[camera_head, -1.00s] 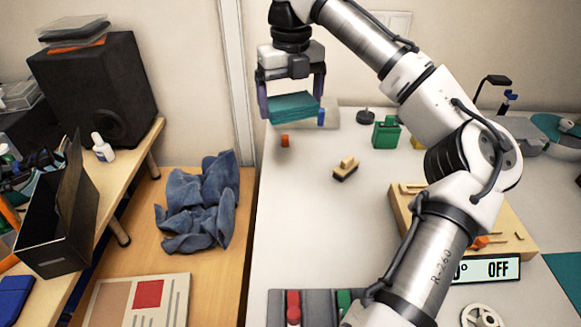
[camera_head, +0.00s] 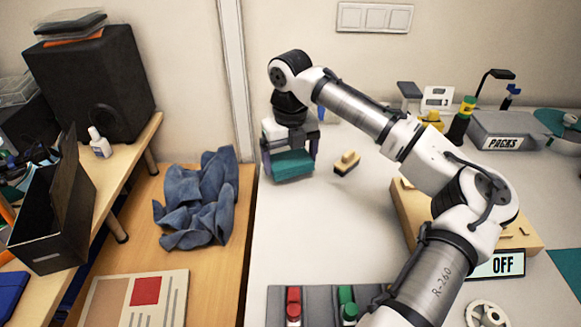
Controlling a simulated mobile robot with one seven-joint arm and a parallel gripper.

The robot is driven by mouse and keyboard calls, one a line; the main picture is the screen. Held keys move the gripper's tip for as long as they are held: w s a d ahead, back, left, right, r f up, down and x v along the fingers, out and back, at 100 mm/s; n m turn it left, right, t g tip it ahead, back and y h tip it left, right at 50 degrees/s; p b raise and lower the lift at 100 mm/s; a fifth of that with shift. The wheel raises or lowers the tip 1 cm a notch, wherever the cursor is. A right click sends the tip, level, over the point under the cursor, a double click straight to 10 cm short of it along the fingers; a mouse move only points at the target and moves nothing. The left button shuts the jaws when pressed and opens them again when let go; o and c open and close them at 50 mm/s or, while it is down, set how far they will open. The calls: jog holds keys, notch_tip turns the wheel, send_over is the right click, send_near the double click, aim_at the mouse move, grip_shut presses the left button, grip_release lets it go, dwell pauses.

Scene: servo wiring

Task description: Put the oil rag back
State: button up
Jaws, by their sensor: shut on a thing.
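My gripper (camera_head: 290,160) is shut on a folded teal cloth (camera_head: 292,165), which looks like the oil rag. The cloth is flat and block-like, held between the two fingers at the left part of the white worktop (camera_head: 300,235). It is low over the worktop; I cannot tell whether it touches. A crumpled blue cloth (camera_head: 200,200) lies on the wooden surface to the left, apart from my gripper.
A small wooden-topped brush (camera_head: 347,162) stands just right of the held cloth. The worktop's middle front is clear.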

aim_at(290, 159)
jog(key=shift+f, duration=1.5)
jog(key=shift+f, duration=0.15)
jog(key=o, duration=0.7)
notch_tip(290, 159, up, 12)
jog(key=shift+r, duration=0.15)
